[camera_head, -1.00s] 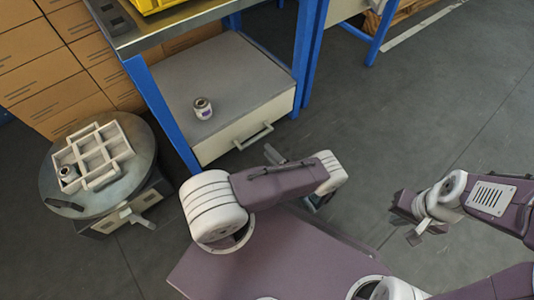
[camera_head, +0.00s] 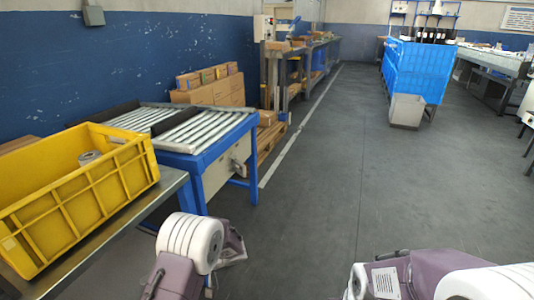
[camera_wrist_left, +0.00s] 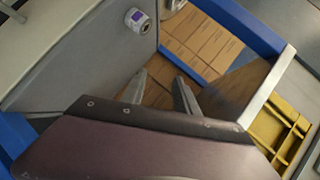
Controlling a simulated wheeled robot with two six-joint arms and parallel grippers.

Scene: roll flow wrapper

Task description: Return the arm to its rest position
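My left arm (camera_head: 188,248) comes up at the bottom of the head view, right of the steel bench. My right arm (camera_head: 420,275) shows at the bottom right of the head view, over the floor. Its gripper is out of view.
A roller conveyor (camera_head: 200,128) stands behind.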

